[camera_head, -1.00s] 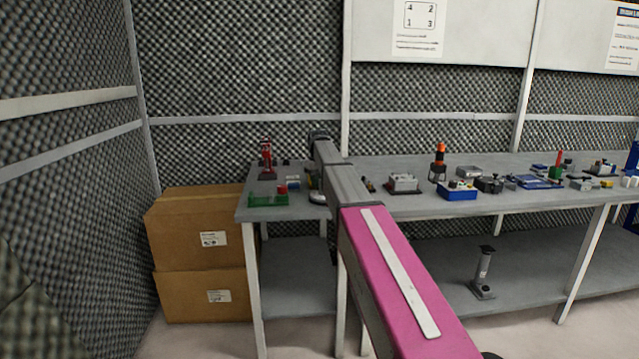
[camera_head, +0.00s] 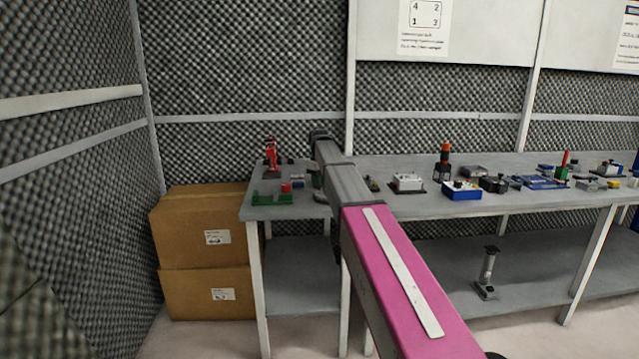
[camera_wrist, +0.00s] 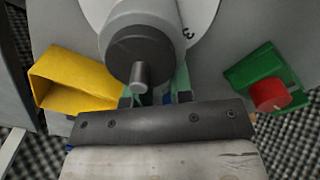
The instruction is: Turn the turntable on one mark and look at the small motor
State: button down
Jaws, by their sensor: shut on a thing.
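The small motor (camera_wrist: 140,50), a grey cylinder with a dark end face and short metal shaft, fills the top middle of the wrist view. Behind it is the pale round turntable (camera_wrist: 200,12), with a printed "3" near the motor's right side. My gripper (camera_wrist: 157,97) reaches in from below, with greenish fingers on both sides of the motor. It is shut on the motor, though the contact is mostly hidden behind the motor's end.
A yellow hollow block (camera_wrist: 75,80) lies left of the motor, and a green block with a red knob (camera_wrist: 268,92) lies right. On the bench (camera_head: 420,207), a red device (camera_head: 271,158) stands at the left end; several parts lie to the right. Cardboard boxes (camera_head: 190,240) stand left.

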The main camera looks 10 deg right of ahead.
dwell(0.5)
jog(key=c, duration=1)
grip_release()
jog(key=shift+r, duration=0.1)
notch_tip(320, 180, up, 11)
jog(key=shift+f, duration=0.2)
